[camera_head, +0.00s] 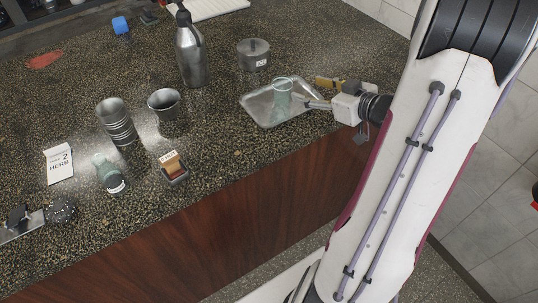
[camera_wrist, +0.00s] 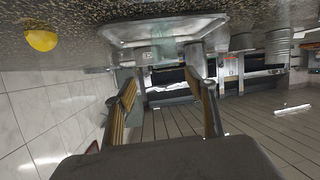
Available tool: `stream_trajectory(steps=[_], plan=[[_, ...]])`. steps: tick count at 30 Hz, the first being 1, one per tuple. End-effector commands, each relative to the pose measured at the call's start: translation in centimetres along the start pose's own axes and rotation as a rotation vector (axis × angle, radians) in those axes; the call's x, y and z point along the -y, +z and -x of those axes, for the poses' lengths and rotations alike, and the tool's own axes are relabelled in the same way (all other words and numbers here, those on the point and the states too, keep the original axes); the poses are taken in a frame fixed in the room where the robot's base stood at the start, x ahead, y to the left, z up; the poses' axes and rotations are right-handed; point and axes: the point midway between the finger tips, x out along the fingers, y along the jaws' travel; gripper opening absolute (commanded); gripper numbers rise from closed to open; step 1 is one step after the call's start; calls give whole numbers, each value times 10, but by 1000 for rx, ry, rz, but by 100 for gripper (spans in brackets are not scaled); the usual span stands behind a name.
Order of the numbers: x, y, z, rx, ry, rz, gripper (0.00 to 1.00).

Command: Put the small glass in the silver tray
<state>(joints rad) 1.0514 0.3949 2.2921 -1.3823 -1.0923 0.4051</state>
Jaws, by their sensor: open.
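The small glass (camera_head: 282,99), clear with a green tint, stands upright in the silver tray (camera_head: 262,113) near the counter's front edge. In the wrist view the glass (camera_wrist: 162,46) shows pale green against the tray (camera_wrist: 118,34), beyond my fingertips. My gripper (camera_head: 314,93) is open at the right side of the tray, its fingers pointing left toward the glass. In the wrist view my gripper (camera_wrist: 164,62) has its two fingers wide apart with nothing between them. I see a gap between the fingertips and the glass.
A yellow round thing (camera_wrist: 41,40) shows in the wrist view.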

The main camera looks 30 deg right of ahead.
Motion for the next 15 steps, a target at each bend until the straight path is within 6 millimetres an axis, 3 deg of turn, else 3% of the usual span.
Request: stream_trajectory(steps=[8,15], plan=[[-5,-37,-13,106,155,106,55],[1,-70,-7,194,293,153,55]])
